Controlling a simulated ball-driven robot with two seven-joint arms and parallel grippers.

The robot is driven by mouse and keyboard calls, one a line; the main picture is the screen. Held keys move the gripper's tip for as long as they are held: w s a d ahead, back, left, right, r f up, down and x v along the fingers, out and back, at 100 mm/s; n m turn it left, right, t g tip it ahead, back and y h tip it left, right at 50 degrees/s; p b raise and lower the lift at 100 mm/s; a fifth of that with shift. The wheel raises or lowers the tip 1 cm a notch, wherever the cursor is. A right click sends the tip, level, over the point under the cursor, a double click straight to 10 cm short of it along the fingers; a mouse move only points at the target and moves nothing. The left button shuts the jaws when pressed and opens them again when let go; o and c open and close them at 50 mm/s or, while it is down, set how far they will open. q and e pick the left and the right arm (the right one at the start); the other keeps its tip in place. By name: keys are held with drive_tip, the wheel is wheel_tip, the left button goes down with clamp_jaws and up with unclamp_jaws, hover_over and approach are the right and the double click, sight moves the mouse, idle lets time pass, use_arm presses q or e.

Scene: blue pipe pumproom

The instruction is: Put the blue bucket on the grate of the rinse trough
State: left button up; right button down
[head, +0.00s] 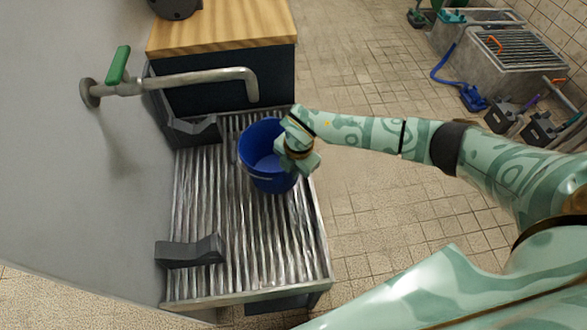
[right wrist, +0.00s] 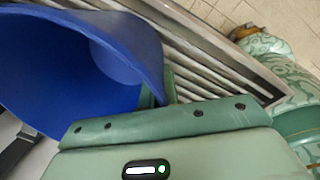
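The blue bucket (head: 258,172) is over the ribbed metal grate (head: 215,225) of the rinse trough, right of the grate's middle in the head view. I cannot tell whether its base touches the bars. My right gripper (head: 290,160) is at the bucket's right rim, with its fingers closed on the wall. In the right wrist view the bucket (right wrist: 60,65) fills the upper left, its rim between the green fingers (right wrist: 160,93). The fingertips are partly hidden. My left gripper is not in view.
A tap with a green lever (head: 118,65) reaches over the trough from the grey wall. Dark brackets (head: 190,251) stand on the trough's left side. A wood-topped cabinet (head: 225,28) is behind it.

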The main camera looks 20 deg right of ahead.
drive_tip(key=c, duration=1.7)
unclamp_jaws()
